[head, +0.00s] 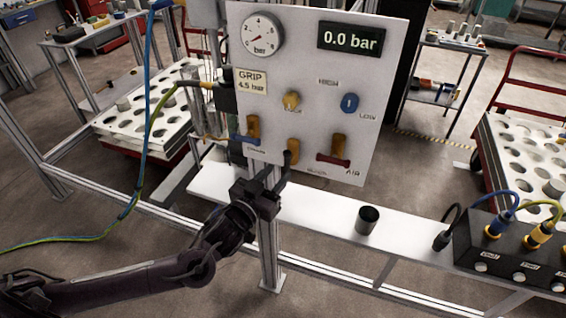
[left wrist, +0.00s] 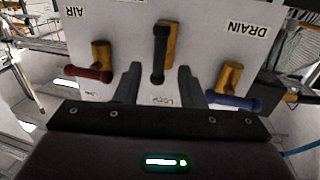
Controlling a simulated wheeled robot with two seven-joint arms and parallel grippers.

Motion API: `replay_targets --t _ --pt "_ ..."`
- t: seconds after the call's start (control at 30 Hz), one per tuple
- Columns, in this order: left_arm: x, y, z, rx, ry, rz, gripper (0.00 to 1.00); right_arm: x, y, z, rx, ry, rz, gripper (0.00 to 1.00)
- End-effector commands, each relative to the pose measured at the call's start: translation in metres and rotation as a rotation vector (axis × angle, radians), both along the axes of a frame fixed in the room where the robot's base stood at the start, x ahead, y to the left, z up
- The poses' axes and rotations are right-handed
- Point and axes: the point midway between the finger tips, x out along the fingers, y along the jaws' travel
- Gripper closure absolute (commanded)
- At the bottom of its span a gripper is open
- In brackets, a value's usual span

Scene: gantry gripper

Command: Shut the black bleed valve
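The black bleed valve (left wrist: 160,52) is in the middle of the lower row on the white panel, with a brass body and a black lever. In the left wrist view the lever stands upright, while the red and blue levers beside it lie crosswise. In the head view the brass body (head: 293,148) shows, and the lever is largely hidden by my gripper. My left gripper (left wrist: 158,82) is open, with one finger on each side of the lever's near end and visible gaps to it. My right gripper is not in view.
The red AIR valve (left wrist: 97,62) and the blue DRAIN valve (left wrist: 230,85) flank the black one closely. The display (head: 351,40) reads 0.0 bar; a gauge (head: 263,34) is beside it. A dark cup (head: 367,219) stands on the white beam (head: 318,209).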

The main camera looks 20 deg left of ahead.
Motion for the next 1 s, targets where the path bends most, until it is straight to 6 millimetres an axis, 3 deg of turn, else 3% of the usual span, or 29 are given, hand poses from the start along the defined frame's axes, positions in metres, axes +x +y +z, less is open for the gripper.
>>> replay_targets --t 0.23,0.6,0.9,1.0 --pt "0.034 -0.008 0.002 0.001 -0.001 0.000 0.64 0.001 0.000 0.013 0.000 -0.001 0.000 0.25" --pt "0.041 -0.010 -0.001 0.001 0.002 -0.001 0.64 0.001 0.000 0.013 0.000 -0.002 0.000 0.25" --pt "0.041 -0.010 0.000 0.001 0.002 0.000 1.00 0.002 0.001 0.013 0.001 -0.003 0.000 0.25" --pt "0.041 -0.010 0.000 0.001 0.002 0.000 1.00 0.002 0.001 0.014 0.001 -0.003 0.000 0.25"
